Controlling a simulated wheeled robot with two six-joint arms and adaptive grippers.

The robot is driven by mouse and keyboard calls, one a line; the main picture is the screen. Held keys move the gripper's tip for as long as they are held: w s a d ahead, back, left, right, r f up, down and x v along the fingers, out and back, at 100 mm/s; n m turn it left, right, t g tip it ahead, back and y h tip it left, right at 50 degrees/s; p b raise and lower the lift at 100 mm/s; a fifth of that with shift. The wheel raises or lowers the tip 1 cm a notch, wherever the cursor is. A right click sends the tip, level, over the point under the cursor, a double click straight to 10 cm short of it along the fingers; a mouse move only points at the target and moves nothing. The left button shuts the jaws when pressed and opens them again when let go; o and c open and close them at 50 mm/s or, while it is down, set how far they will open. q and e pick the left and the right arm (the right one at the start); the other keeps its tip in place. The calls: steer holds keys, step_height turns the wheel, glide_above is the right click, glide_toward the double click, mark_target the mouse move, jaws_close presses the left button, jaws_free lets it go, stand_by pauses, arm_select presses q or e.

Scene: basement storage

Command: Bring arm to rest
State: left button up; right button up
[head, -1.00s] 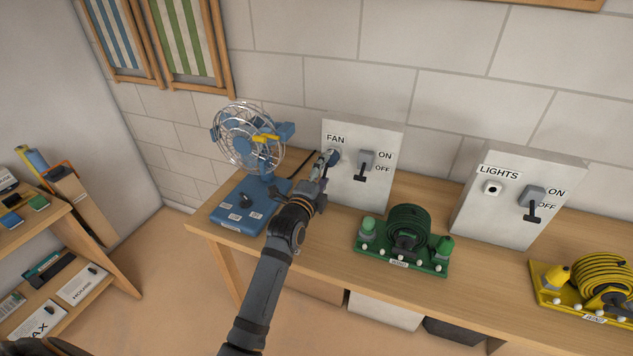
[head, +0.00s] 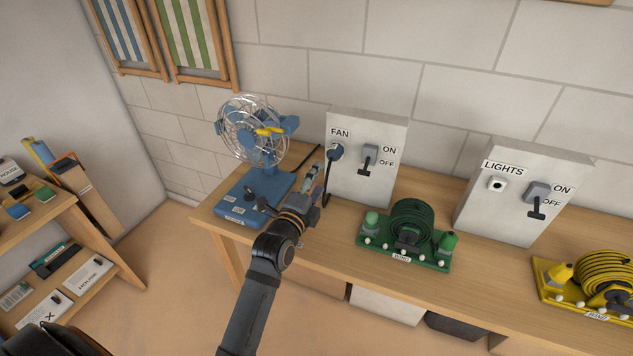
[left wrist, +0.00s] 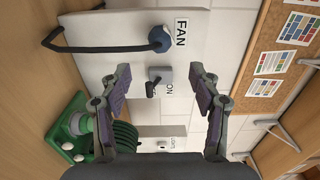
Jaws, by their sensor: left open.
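My left gripper (head: 311,182) is open and empty over the bench, between the blue fan (head: 262,135) and the panel marked FAN (head: 362,175). In the left wrist view its two fingers (left wrist: 160,80) are spread apart in front of that panel (left wrist: 110,62). A blue plug (head: 335,152) sits at the panel's socket with a black cable hanging from it. The plug also shows in the left wrist view (left wrist: 160,39), clear of the fingers. The panel's black switch lever (head: 364,170) points down, toward OFF. My right gripper is not in view.
A green hose reel (head: 409,222) stands right of my left arm on the wooden bench (head: 325,245). Further right are the LIGHTS panel (head: 515,200) and a yellow hose reel (head: 590,275). A low shelf (head: 110,255) stands at left, with open floor between it and the bench.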

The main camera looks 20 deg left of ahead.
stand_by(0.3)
arm_select(q)
steer(key=s+a+f+n+g, duration=0.2)
steer(key=s+f+n+g, duration=0.65)
steer(key=s+f, duration=0.45)
steer(key=s+a+f+n+g+y, duration=0.1)
steer(key=s+f+n+g, duration=0.25)
steer(key=s, duration=0.35)
steer(key=s+a+f+n+g, duration=0.1)
steer(key=s+f+n+g, duration=0.15)
steer(key=s+n, duration=0.35)
steer(key=s+a+f+g, duration=0.1)
steer(key=s+f, duration=0.1)
steer(key=f, duration=1.1)
steer(key=s+a+f, duration=0.1)
steer(key=a+f, duration=0.1)
steer(key=f, duration=1.1)
steer(key=s+a+f+g, duration=0.1)
steer(key=s+f, duration=1.5)
steer(key=s, duration=0.3)
steer(key=shift+f+p, duration=0.3)
